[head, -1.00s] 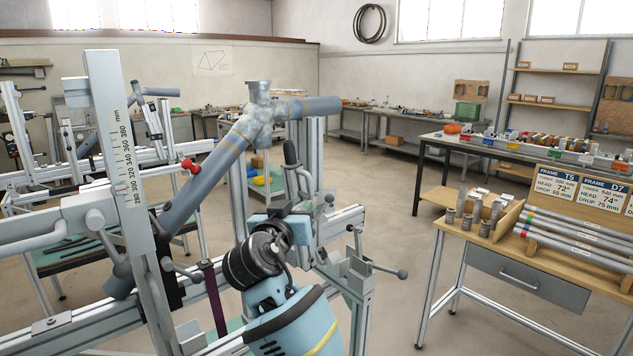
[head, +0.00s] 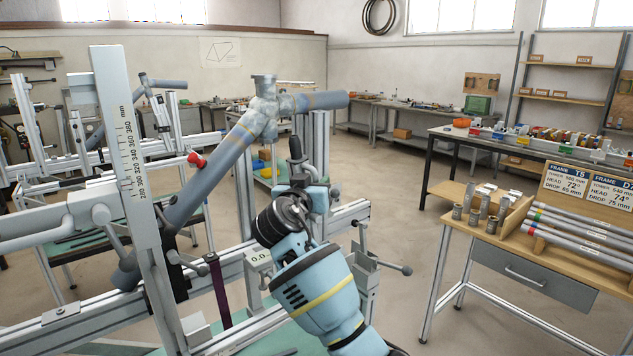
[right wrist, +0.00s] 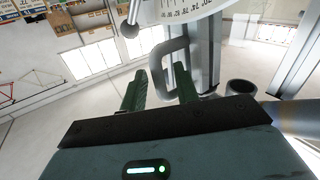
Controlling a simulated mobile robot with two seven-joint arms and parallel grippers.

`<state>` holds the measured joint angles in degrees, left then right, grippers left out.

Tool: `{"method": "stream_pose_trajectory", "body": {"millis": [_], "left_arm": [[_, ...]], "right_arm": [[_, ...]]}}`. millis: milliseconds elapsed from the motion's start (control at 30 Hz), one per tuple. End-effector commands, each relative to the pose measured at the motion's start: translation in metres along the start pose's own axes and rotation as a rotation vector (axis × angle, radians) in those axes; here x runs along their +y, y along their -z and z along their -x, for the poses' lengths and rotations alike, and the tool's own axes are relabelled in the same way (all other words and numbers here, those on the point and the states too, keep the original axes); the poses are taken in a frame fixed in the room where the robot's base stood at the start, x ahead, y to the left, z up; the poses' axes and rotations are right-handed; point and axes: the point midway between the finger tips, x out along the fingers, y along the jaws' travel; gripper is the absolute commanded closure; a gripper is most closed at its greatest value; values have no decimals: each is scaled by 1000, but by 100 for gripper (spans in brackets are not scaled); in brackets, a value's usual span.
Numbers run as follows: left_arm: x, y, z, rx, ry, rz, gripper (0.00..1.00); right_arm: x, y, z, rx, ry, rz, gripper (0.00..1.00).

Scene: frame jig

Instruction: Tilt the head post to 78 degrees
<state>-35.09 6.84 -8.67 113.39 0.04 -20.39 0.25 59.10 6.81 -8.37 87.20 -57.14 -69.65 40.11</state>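The head post (head: 319,145) is a grey upright profile behind the tube joint in the head view. In the right wrist view the post (right wrist: 207,55) stands beyond my fingers, with a curved white scale plate (right wrist: 180,12) at its top. My left gripper is out of view.
A blue-grey frame tube (head: 205,180) slants across the jig, and a tall millimetre scale (head: 125,140) stands at left. A clamp lever (head: 395,268) sticks out right of the post. A wooden-topped bench (head: 480,230) stands farther right.

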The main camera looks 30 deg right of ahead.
Motion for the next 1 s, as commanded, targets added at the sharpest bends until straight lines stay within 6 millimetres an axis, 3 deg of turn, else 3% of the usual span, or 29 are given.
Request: {"method": "stream_pose_trajectory", "body": {"millis": [400,633,1000], "left_arm": [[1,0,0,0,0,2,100],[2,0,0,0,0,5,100],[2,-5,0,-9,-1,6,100]], "right_arm": [[0,0,-9,-1,0,0,69],[0,0,-9,-1,0,0,99],[-3,-3,-5,10,-1,10,100]]}}
